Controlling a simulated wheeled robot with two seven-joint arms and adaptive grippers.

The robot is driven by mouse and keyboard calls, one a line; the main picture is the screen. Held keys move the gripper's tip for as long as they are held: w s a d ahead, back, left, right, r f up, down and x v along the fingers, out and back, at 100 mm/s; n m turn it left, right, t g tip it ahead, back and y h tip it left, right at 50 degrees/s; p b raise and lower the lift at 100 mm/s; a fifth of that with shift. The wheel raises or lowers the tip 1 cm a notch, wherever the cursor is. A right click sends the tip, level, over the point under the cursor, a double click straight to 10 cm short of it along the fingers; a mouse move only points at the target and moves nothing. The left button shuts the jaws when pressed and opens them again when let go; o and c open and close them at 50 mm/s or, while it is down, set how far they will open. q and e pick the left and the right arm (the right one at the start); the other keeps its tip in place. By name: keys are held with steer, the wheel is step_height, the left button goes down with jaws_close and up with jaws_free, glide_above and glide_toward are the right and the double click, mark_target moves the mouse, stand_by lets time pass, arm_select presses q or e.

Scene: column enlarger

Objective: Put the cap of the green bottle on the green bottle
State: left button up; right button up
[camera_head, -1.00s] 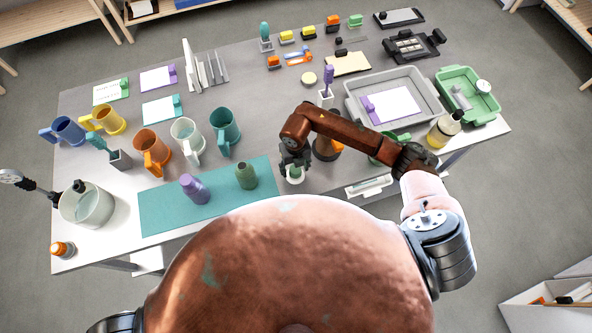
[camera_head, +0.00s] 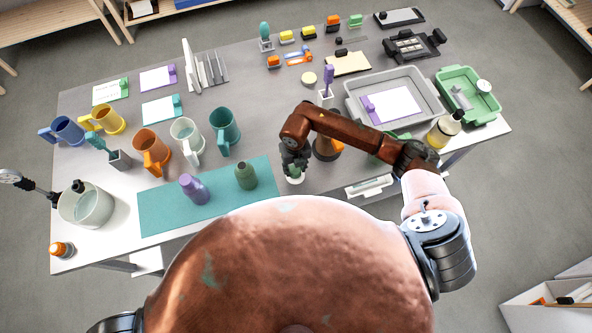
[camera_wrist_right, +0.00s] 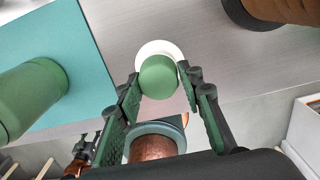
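The green bottle (camera_head: 246,177) stands uncapped-looking, upright on the teal mat (camera_head: 160,208), left of my right gripper; its side also shows in the right wrist view (camera_wrist_right: 28,98). The green cap (camera_wrist_right: 158,77) is round and sits over a white disc (camera_wrist_right: 155,47) on the table, right of the mat. In the head view the right gripper (camera_head: 294,168) partly hides the cap.
A purple bottle (camera_head: 194,189) stands on the mat left of the green bottle. Several mugs stand behind the mat. A grey tray (camera_head: 428,111) lies at the right. The mat's left part is clear.

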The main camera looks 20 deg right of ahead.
mark_target(295, 169)
jaws_close()
steer(key=shift+r, duration=0.4)
stand_by(0.7)
steer(key=shift+r+p, duration=1.65)
steer(key=shift+r, duration=0.65)
